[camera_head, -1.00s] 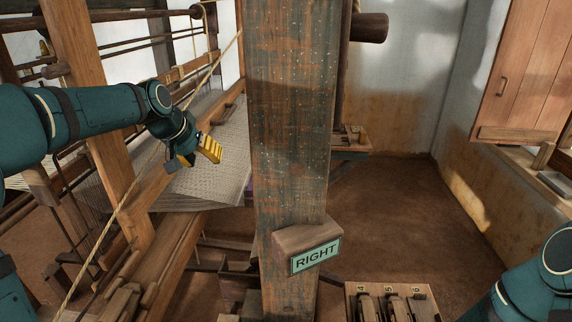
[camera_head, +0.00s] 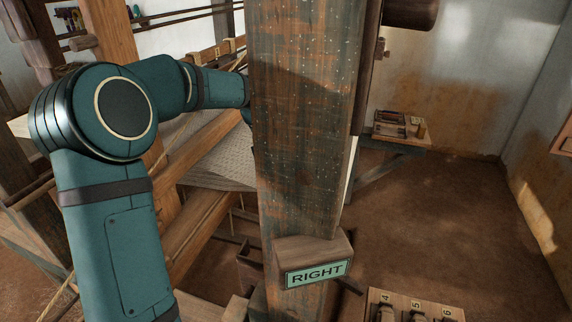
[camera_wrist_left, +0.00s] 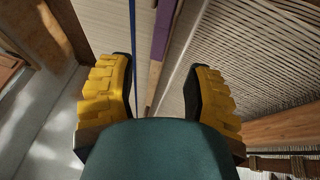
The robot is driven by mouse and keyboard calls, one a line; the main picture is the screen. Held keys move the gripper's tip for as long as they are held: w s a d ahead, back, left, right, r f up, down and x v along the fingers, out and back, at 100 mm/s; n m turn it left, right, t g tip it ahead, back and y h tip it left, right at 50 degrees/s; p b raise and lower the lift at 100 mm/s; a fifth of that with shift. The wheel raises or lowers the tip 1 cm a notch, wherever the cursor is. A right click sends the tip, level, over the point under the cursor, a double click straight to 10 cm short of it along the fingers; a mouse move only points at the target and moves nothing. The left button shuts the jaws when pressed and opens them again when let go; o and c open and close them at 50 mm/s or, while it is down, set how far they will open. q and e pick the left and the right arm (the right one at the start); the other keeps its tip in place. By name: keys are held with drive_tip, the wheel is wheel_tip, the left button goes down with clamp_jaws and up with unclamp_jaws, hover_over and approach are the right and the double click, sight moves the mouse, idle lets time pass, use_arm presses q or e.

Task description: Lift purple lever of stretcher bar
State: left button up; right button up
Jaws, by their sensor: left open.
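In the left wrist view, my left gripper (camera_wrist_left: 158,78) is open, with its yellow fingers wide apart and nothing held. A flat purple piece (camera_wrist_left: 163,30), which looks like the purple lever, runs upward in the gap between the fingertips. A brown wooden strip (camera_wrist_left: 152,84) continues below it. No finger touches the purple piece, and its distance from the fingertips is hard to tell. In the head view, the wooden post hides my left gripper, the purple lever and the stretcher bar. My right gripper is out of view.
The thick wooden post (camera_head: 302,120) with a RIGHT sign (camera_head: 317,274) stands in front of my left forearm. Woven cloth (camera_head: 222,165) and loom beams lie behind it. A small shelf (camera_head: 402,140) stands right of the post. Open floor (camera_head: 450,220) lies at right.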

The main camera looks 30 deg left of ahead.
use_arm(q)
drive_tip(key=x, duration=0.7)
drive_tip(key=shift+w, duration=0.15)
drive_tip(key=shift+o, duration=0.2)
clamp_jaws()
